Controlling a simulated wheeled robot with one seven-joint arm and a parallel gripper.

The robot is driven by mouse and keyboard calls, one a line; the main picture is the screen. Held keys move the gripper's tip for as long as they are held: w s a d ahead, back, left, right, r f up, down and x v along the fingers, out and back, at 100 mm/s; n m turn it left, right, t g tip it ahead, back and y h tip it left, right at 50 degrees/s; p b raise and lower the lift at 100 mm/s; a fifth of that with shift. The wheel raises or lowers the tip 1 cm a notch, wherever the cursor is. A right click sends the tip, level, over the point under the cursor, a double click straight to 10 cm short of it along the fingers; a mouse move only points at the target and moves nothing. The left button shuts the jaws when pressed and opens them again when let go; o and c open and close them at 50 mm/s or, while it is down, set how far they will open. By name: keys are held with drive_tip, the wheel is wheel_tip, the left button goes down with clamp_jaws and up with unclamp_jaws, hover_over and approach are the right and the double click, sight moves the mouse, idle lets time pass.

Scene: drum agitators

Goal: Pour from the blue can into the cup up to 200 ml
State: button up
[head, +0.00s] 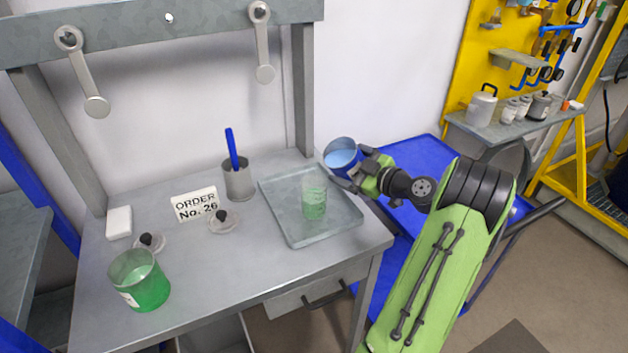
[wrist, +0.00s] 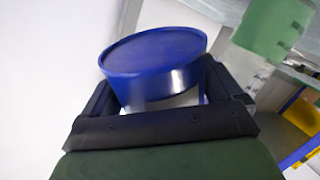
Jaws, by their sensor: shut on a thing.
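The blue can (head: 342,157) is held in my gripper (head: 355,175), which is shut on it, off the right back corner of the tray. Its round mouth faces up toward the head camera, with a light blue inside. In the wrist view, the can (wrist: 155,65) shows a blue round end between the fingers (wrist: 160,95). The clear cup (head: 314,197) stands upright in the grey tray (head: 287,230), left of the can and apart from it. It holds green contents; its scale marks cannot be read. No stream shows between can and cup.
A larger beaker of green liquid (head: 140,282) stands at the front left. A grey pot with a blue handle (head: 238,180), an order card (head: 195,204), two small lids (head: 224,221) and a white block (head: 119,222) are on the bench. A blue cart (head: 410,160) stands at the right.

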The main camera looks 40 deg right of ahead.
sight(335, 150)
drive_tip(key=shift+a+r+n+p, duration=0.15)
drive_tip(key=shift+r+n+p, duration=0.05)
drive_tip(key=shift+r+p, duration=0.45)
drive_tip(key=shift+a+r+n+p, duration=0.1)
drive_tip(key=shift+r+n+p, duration=0.1)
drive_tip(key=shift+r+p, duration=0.4)
drive_tip(key=shift+r, duration=0.3)
drive_tip(key=shift+w+a+r+n+h+p, duration=0.15)
drive_tip(key=shift+r+n+h+p, duration=0.2)
drive_tip(key=shift+n+p, duration=0.2)
idle(1.9)
drive_tip(key=shift+f, duration=0.1)
